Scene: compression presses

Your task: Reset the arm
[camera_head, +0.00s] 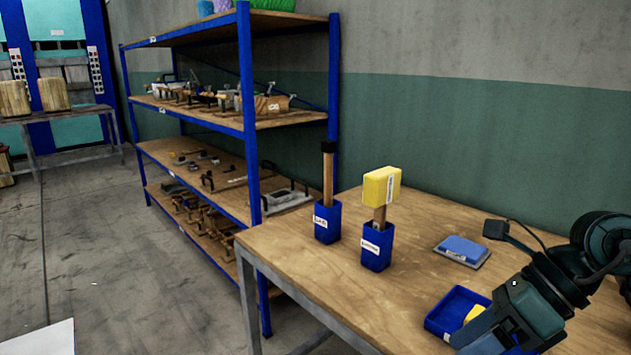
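My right arm comes in from the right edge over the wooden table (300,260). Its gripper (482,335) points down and left at the bottom of the view, in front of a blue tray (447,309). Its fingertips are dark and partly cut off by the frame, so I cannot tell whether they are apart or closed. A small yellow piece (474,313) shows in the tray, partly hidden by the gripper.
Two blue holders (327,222) and (376,247) stand on the table; one has a yellow-headed tool (381,187) upright. A blue block on a grey plate (462,249) lies near the wall. A blue-framed shelf (249,120) stands behind; floor at left is open.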

